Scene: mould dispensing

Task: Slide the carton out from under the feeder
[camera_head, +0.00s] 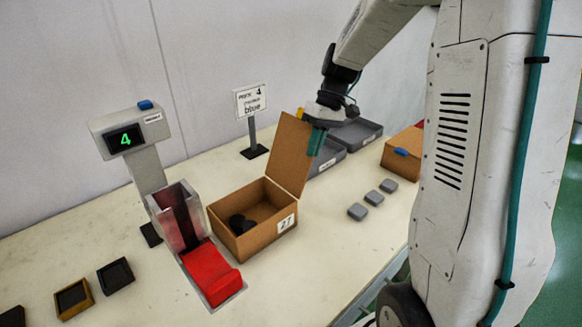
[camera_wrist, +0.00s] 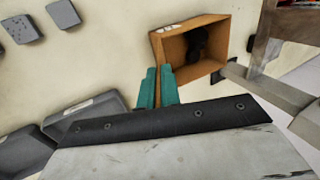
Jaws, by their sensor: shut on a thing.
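The open brown carton (camera_head: 228,238) stands on the table just right of the feeder (camera_head: 168,208), close beside its red chute (camera_head: 212,276). Dark pieces (camera_head: 238,224) lie inside it, and a label is on its front right side. Its lid flap (camera_head: 288,160) stands up at the back right. My gripper (camera_head: 317,143) is at the flap's upper right edge. In the wrist view, the teal fingers of my gripper (camera_wrist: 158,88) are closed around the flap's edge, with the carton (camera_wrist: 222,62) beyond. The carton's underside is hidden.
Grey trays (camera_head: 358,133) stand behind and right of my gripper. Several small grey blocks (camera_head: 373,198) lie right of the carton. Another brown box (camera_head: 400,166) with a blue piece is farther right. A sign (camera_head: 251,100) stands behind. Dark moulds (camera_head: 115,275) lie front left.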

